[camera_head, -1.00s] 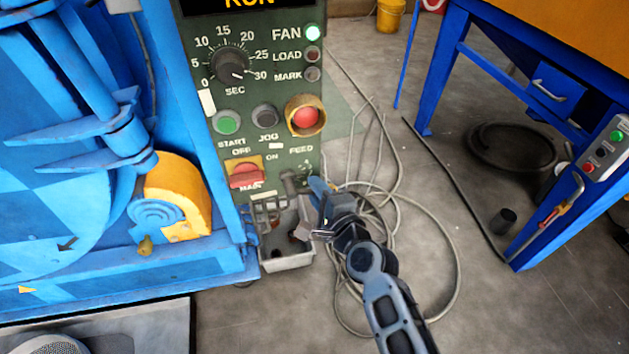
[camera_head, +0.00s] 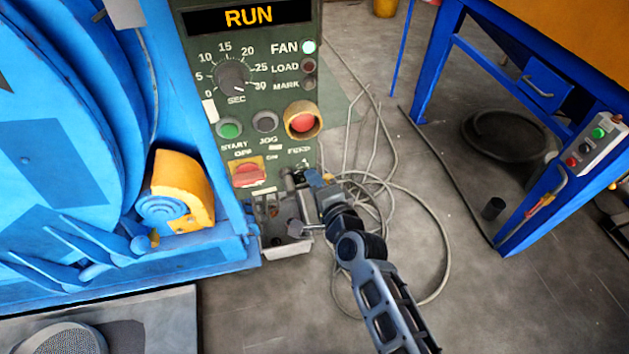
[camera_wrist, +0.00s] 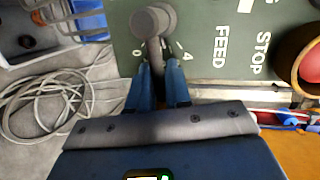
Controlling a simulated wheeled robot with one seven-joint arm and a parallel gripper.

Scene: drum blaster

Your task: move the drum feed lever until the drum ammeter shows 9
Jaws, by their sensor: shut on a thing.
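The drum feed lever (camera_wrist: 153,48) is a grey rod with a rounded end beside the FEED label on the green control panel (camera_head: 232,130). In the wrist view my gripper (camera_wrist: 160,78) has its two blue fingers closed on either side of the lever. In the head view my gripper (camera_head: 312,192) is at the panel's lower right corner, below the FEED label, and hides much of the lever. Scale marks by the lever are partly covered; a 4 shows. I do not see the drum ammeter in either view.
The blue drum machine (camera_head: 60,170) stands left of the panel. A grey bin (camera_head: 286,247) sits under the panel. Looped cables (camera_head: 440,260) lie on the floor to the right. A blue table frame (camera_head: 430,65) stands farther right. The display (camera_head: 248,18) reads RUN.

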